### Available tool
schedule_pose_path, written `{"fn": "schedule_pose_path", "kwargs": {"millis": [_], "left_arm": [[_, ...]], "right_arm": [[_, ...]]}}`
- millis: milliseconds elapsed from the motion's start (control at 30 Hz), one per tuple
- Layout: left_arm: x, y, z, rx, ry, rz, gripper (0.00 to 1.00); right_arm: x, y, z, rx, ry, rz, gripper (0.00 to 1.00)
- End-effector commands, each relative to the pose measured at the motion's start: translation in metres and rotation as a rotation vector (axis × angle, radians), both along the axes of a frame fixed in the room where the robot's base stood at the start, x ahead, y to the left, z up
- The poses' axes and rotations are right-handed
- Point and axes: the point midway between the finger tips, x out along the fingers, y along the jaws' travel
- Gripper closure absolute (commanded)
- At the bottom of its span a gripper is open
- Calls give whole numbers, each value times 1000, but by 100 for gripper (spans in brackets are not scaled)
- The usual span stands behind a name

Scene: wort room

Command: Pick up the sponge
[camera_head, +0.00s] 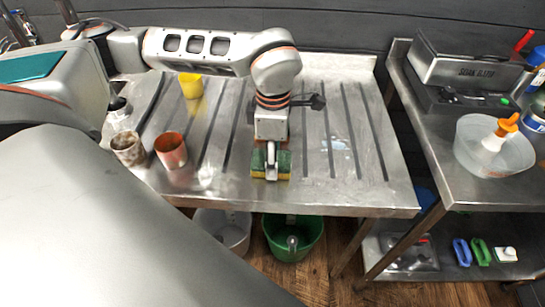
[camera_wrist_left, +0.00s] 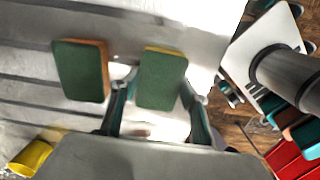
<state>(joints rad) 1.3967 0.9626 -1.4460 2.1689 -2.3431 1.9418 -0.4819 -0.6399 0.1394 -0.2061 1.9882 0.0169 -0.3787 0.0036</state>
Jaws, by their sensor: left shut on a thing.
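A green and yellow sponge (camera_head: 284,170) is at the front middle of the steel draining table. My left gripper (camera_head: 271,163) points down over it. In the left wrist view the sponge (camera_wrist_left: 160,80) sits between the two fingers of my left gripper (camera_wrist_left: 157,108), which is shut on it. I cannot tell whether it touches the table. A second sponge, green with an orange side (camera_wrist_left: 80,70), lies beside it in the wrist view, apart from the fingers. In the head view my gripper mostly hides that one. My right gripper is not in view.
A copper cup (camera_head: 171,151), a stained cup (camera_head: 128,150) and a yellow cup (camera_head: 191,86) stand on the ridged draining table (camera_head: 355,190), left of my gripper. Its right side is clear. A green bucket (camera_head: 293,240) is below. A clear bowl (camera_head: 494,150) stands on the right counter.

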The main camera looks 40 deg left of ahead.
Motion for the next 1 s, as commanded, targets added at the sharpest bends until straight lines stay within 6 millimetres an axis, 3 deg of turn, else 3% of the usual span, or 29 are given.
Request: {"fn": "schedule_pose_path", "kwargs": {"millis": [267, 700, 1000], "left_arm": [[1, 0, 29, 0, -6, 0, 63], [1, 0, 144, 0, -7, 2, 63], [1, 0, 191, 0, -4, -1, 63]], "right_arm": [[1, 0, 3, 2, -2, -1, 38], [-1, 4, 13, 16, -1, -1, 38], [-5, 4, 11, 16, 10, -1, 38]]}}
